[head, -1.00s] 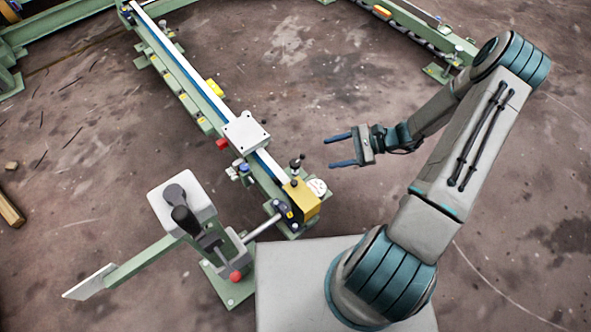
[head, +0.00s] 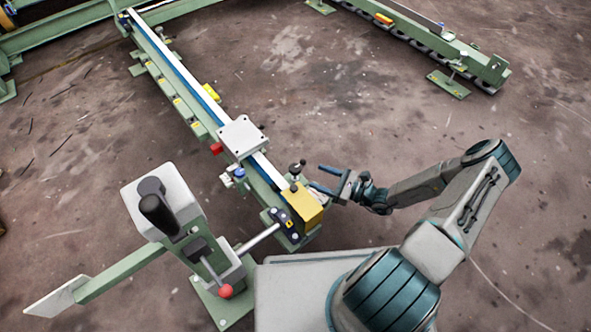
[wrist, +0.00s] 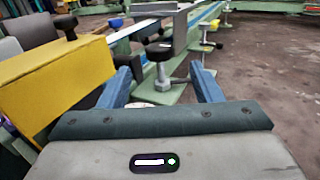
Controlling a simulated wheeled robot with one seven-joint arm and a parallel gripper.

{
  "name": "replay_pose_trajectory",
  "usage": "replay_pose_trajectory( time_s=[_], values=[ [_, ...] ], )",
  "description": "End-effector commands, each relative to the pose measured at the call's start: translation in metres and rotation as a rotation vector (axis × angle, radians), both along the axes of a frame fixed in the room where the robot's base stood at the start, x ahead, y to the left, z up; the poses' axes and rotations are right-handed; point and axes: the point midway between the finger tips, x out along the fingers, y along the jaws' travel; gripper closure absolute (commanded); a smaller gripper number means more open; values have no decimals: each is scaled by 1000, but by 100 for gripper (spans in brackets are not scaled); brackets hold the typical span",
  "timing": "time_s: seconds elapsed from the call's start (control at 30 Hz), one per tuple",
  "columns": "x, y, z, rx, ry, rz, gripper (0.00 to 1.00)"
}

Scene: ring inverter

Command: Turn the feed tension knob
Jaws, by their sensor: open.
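I cannot tell for sure which part is the feed tension knob. A black round piece with a metal stem (wrist: 160,52) shows between and beyond the fingertips. Nothing is visibly gripped.
A white square plate (head: 242,137) sits on the long green rail. A grey box with a black handle (head: 160,208) and a red-tipped lever (head: 225,290) stand at the lower left. Another green rail (head: 440,45) lies at the upper right. The floor between the rails is open.

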Motion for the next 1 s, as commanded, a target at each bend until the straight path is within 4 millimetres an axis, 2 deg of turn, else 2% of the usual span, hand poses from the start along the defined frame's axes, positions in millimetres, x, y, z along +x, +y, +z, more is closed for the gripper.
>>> replay_pose_trajectory(
  time_s=[0.03, 0.2, 0.4, 0.6, 0.9, 1.0],
  values=[
    [5, 12, -3, 3, -1, 5, 41],
    [23, 43, -4, 2, 0, 4, 41],
    [39, 72, -3, 1, 0, 3, 41],
    [46, 85, -1, 0, 1, 2, 41],
    [47, 87, 0, 0, 0, 2, 41],
    [47, 86, 0, 0, 0, 2, 69]
  ],
)
